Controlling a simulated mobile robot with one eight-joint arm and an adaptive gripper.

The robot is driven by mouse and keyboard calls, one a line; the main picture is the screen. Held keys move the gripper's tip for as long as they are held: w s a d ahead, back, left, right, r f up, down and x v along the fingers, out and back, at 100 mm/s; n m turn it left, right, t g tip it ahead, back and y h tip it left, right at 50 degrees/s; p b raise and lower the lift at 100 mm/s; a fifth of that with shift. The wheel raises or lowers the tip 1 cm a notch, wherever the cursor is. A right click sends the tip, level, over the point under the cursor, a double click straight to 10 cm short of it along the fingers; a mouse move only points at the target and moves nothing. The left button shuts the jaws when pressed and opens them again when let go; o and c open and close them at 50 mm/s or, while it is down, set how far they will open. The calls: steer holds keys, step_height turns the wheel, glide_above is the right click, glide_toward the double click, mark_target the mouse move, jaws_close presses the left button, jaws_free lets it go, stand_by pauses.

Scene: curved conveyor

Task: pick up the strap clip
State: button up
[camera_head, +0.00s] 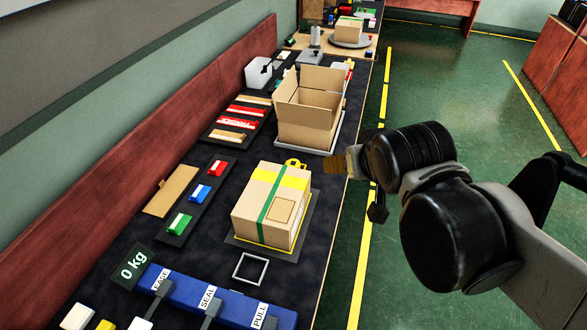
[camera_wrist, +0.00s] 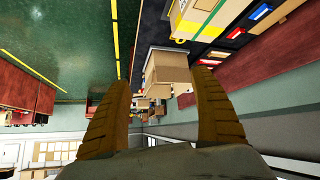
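A small yellow looped piece (camera_head: 295,163) at the far edge of the closed carton looks like the strap clip, but it is too small to be sure. The closed carton (camera_head: 256,206) has yellow tape and a green strap, and sits on a dark plate on the conveyor table. My gripper (camera_head: 338,164) is to the right of the yellow piece, above the table's right edge, apart from it. In the wrist view my gripper (camera_wrist: 160,76) shows two tan fingers spread wide with nothing between them. The carton (camera_wrist: 207,18) shows at the top of that view.
An open carton (camera_head: 308,112) stands just beyond the closed one. A tray (camera_head: 172,239) of red, blue and green blocks lies to the left. A blue panel with levers (camera_head: 222,303) is in front. Green floor (camera_head: 447,105) is clear at right.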

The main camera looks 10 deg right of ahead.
steer(key=w+d+r+t+h, duration=0.1)
steer(key=w+d+r+t, duration=0.3)
steer(key=w+r, duration=0.5)
steer(key=w+d+r+t+h, duration=0.1)
steer(key=w+d+r+t, duration=0.25)
steer(key=w, duration=0.95)
steer(key=n+g+y+b, duration=0.3)
steer(key=n+g+y, duration=0.2)
steer(key=n+y, duration=0.7)
glide_above(294, 164)
steer(key=s+d, duration=0.1)
steer(key=d, duration=0.5)
step_height(294, 164, down, 29)
steer(key=m+y, duration=0.1)
steer(key=s+f+g, duration=0.3)
steer(key=s+f, duration=0.1)
steer(key=f, duration=0.9)
steer(key=b+x, duration=0.1)
steer(key=x, duration=0.3)
steer(key=shift+w+f, duration=0.1)
steer(key=shift+f, duration=0.2)
steer(key=b+x, duration=0.2)
steer(key=x, duration=0.1)
steer(key=f+b+x, duration=0.1)
steer(key=x, duration=0.1)
steer(key=shift+s+d, duration=0.1)
steer(key=shift+s, duration=0.15)
steer(key=shift+w+a+f, duration=0.1)
steer(key=shift+w+a, duration=0.1)
